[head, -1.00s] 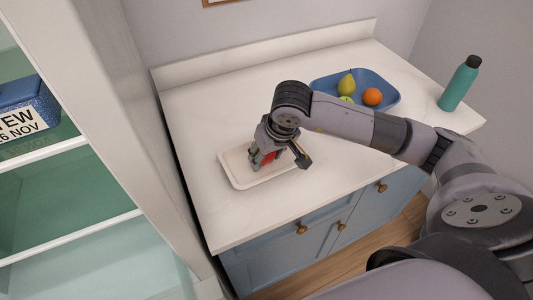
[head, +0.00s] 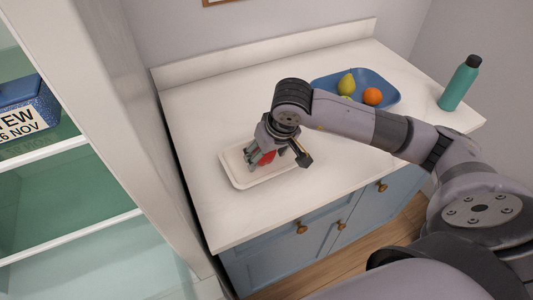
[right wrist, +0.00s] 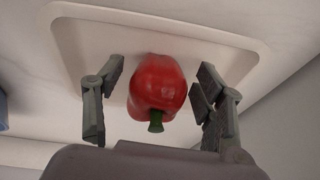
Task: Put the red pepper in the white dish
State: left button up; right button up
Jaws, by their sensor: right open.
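The red pepper (head: 267,157) is in the white dish (head: 238,176), partly hidden by my right gripper in the head view. In the right wrist view the red pepper (right wrist: 158,88) shows with its green stem toward the camera, and the white dish (right wrist: 70,45) is behind it. My right gripper (right wrist: 155,95) is open, with a finger on each side of the pepper and a visible gap on both sides. In the head view my right gripper (head: 262,158) is over the dish. My left gripper is not in view.
A blue tray (head: 390,102) with a pear (head: 346,84), an orange (head: 373,96) and a partly hidden yellow-green fruit stands at the back of the counter. A teal bottle (head: 459,85) is at the right. Shelves with a blue box (head: 25,105) stand at left.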

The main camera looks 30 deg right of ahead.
jog(key=b+v, duration=0.1)
jog(key=v, duration=1)
jog(key=shift+r, duration=0.35)
jog(key=shift+s, duration=0.1)
